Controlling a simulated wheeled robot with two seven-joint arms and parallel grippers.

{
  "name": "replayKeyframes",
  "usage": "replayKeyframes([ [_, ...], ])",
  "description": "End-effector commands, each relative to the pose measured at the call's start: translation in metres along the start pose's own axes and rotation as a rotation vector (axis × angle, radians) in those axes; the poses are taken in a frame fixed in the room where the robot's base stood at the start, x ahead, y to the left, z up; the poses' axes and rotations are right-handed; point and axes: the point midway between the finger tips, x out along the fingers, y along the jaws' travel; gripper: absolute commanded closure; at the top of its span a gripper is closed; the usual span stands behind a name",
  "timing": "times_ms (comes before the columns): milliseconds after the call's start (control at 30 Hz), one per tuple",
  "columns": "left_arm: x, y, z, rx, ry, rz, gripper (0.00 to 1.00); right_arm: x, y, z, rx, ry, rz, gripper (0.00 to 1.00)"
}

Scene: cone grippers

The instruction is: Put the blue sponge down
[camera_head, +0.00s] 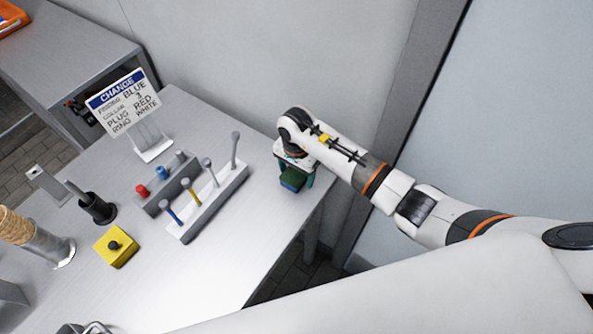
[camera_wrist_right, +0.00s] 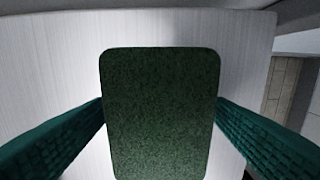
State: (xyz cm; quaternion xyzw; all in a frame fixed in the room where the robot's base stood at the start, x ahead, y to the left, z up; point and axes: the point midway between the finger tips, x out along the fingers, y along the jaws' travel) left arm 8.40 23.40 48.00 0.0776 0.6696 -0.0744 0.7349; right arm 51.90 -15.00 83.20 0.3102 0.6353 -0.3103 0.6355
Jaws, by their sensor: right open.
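The sponge (camera_head: 292,180) is at the right end of the grey table (camera_head: 235,265), near its edge. It shows a dark green top and a blue side in the head view. In the right wrist view its green face (camera_wrist_right: 160,115) fills the middle. My right gripper (camera_head: 297,178) is over the sponge, with teal fingers on both sides of it. The gripper is open; any gap between fingers and sponge is too small to tell. The sponge appears to rest on the table, though its underside is hidden. My left gripper is not in view.
A rack with several upright pegs (camera_head: 213,205) stands left of the sponge. The table's front middle is clear.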

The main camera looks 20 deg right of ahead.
Motion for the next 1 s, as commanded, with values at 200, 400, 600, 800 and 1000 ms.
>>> replayKeyframes([
  [200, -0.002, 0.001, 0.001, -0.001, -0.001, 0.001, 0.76, -0.008, 0.001, 0.000, -0.001, -0.001, 0.002, 0.25],
  [400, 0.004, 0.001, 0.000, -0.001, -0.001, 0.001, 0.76, -0.044, 0.001, 0.002, -0.002, -0.005, 0.005, 0.25],
  [600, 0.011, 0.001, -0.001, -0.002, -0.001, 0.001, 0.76, -0.087, 0.001, 0.001, -0.002, -0.004, 0.005, 0.25],
  [800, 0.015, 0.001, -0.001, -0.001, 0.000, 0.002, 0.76, -0.115, 0.001, 0.000, -0.001, -0.002, 0.002, 0.25],
  [1000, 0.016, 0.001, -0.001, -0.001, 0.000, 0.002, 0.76, -0.123, 0.000, 0.000, 0.000, 0.000, -0.001, 0.25],
])
